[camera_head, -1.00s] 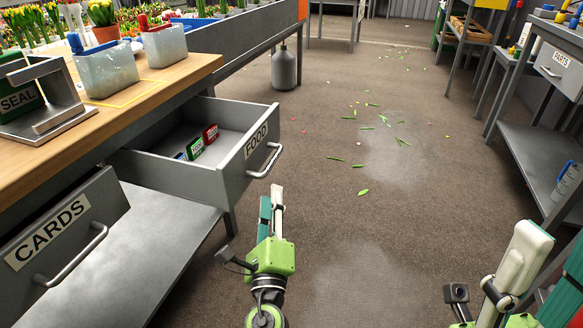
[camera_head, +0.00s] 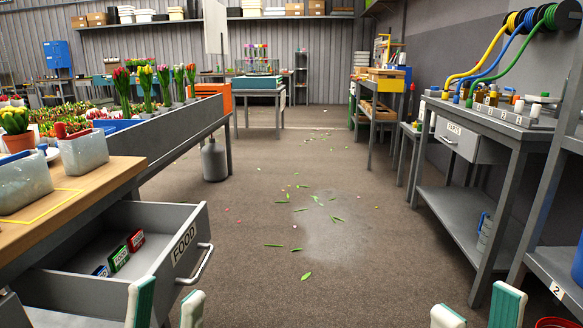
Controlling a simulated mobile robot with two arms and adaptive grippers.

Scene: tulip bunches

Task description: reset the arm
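My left gripper (camera_head: 166,306) shows only its two fingertips at the bottom edge, in front of the open FOOD drawer. The tips stand apart with nothing seen between them. My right gripper (camera_head: 478,311) also shows two separated fingertips at the bottom edge, right of the middle. Nothing is seen between them. Both arms are otherwise below the picture.
The open FOOD drawer (camera_head: 151,252) juts into the aisle at left and holds small red, green and blue packets (camera_head: 119,258). A grey workbench (camera_head: 470,205) stands at right. The floor (camera_head: 320,240) between is clear except for scattered leaves and petals.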

